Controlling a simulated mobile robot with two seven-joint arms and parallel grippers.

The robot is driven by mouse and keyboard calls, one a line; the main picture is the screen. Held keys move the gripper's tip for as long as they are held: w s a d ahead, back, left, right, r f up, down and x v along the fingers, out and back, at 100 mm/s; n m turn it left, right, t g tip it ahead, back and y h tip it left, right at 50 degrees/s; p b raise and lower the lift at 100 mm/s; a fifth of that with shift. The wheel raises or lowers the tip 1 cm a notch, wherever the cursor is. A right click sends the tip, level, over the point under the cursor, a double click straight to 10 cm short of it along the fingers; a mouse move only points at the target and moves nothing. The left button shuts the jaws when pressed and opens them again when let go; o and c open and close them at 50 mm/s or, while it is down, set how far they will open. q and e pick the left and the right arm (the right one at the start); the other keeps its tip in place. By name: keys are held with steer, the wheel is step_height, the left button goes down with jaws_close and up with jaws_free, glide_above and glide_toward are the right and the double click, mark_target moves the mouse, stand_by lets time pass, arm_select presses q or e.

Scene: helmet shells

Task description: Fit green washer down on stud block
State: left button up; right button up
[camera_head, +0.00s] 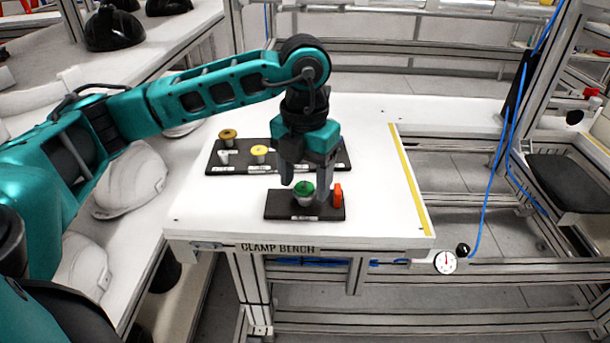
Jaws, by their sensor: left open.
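A green washer (304,188) sits at the top of a stud on the small dark stud block (280,208) near the front of the white bench. A light stud part shows just under the washer. My left gripper (305,185) is open and points down, with one finger to the left of the washer and the other to its right. Whether the fingers touch the washer I cannot tell. My right gripper is not in view.
An orange-red piece (338,195) stands on the block's right end, close to my right-hand finger. Behind, a longer dark board (215,168) carries a brown-gold washer (228,134) and a yellow washer (260,151) on posts. The white bench (375,200) is clear on the right, beside a yellow strip (410,180).

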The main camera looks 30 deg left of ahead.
mark_target(304, 181)
arm_select(q)
step_height(304, 181, up, 2)
steer(key=shift+w+r, duration=0.1)
steer(key=shift+r, duration=0.05)
step_height(304, 181, up, 11)
steer(key=p, duration=0.2)
steer(key=shift+f+p, duration=0.2)
steer(key=shift+p, duration=0.1)
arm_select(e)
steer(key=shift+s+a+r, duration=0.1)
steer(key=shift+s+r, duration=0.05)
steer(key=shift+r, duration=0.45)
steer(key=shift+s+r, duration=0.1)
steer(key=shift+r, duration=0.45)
arm_select(q)
steer(key=shift+s, duration=0.2)
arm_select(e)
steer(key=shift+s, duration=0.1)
